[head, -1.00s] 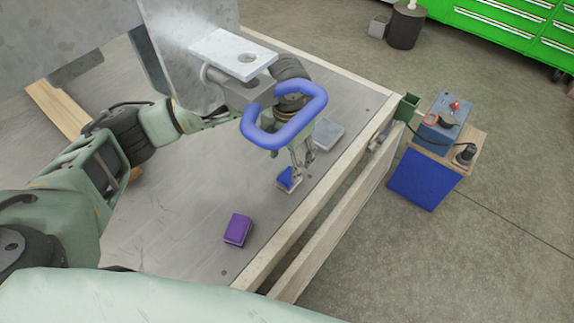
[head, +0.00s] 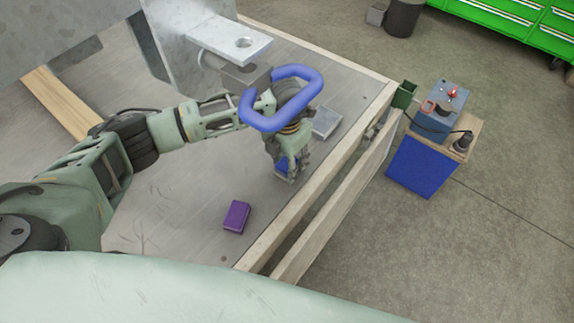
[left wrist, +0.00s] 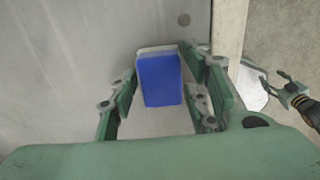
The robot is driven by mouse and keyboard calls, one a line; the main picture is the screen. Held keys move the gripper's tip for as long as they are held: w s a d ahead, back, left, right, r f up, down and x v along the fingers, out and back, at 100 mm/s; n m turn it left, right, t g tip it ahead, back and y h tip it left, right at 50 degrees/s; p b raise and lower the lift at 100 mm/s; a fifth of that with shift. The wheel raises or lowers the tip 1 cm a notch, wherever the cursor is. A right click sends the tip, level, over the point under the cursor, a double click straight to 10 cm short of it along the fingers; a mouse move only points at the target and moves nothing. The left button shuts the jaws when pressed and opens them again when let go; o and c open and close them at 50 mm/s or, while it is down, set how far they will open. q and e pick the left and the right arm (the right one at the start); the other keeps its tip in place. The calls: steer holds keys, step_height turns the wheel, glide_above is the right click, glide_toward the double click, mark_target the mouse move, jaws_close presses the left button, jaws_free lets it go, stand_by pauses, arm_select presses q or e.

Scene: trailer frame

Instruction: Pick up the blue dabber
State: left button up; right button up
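The blue dabber (head: 281,163) lies on the grey trailer deck, mostly hidden behind my left gripper (head: 290,172) in the head view. In the left wrist view the blue dabber (left wrist: 160,80) shows its blue face and a pale far edge. The open fingers of my left gripper (left wrist: 167,100) stand on both sides of it, with a gap visible on each side. A green jointed part with a dark, gold-ringed section, which looks like my right gripper (left wrist: 287,90), shows at the right edge of the wrist view; its finger state is unclear.
A purple block (head: 237,216) lies nearer on the deck, and a pale grey block (head: 326,123) lies beyond the gripper. A blue loop handle (head: 282,98) sits above my left wrist. The wooden trailer rail (head: 330,175) runs close on the right.

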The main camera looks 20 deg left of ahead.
arm_select(q)
steer(key=c, duration=0.7)
arm_select(e)
steer(key=shift+s, duration=0.35)
arm_select(q)
steer(key=shift+c, duration=0.2)
arm_select(e)
steer(key=shift+d, duration=0.1)
arm_select(q)
steer(key=shift+r, duration=0.55)
steer(key=r, duration=0.1)
steer(key=d+r, duration=0.1)
steer(key=r, duration=0.1)
steer(key=shift+w+d+r, duration=0.1)
steer(key=shift+w+r, duration=0.05)
steer(key=shift+r, duration=0.15)
steer(key=w+d+r+b, duration=0.1)
steer(key=d+r, duration=0.5)
steer(key=d, duration=0.4)
steer(key=shift+w+d+r+b, duration=0.15)
steer(key=shift+w+r+b, duration=0.05)
steer(key=shift+w+b, duration=0.1)
arm_select(e)
steer(key=shift+w+f, duration=0.15)
steer(key=shift+f, duration=0.65)
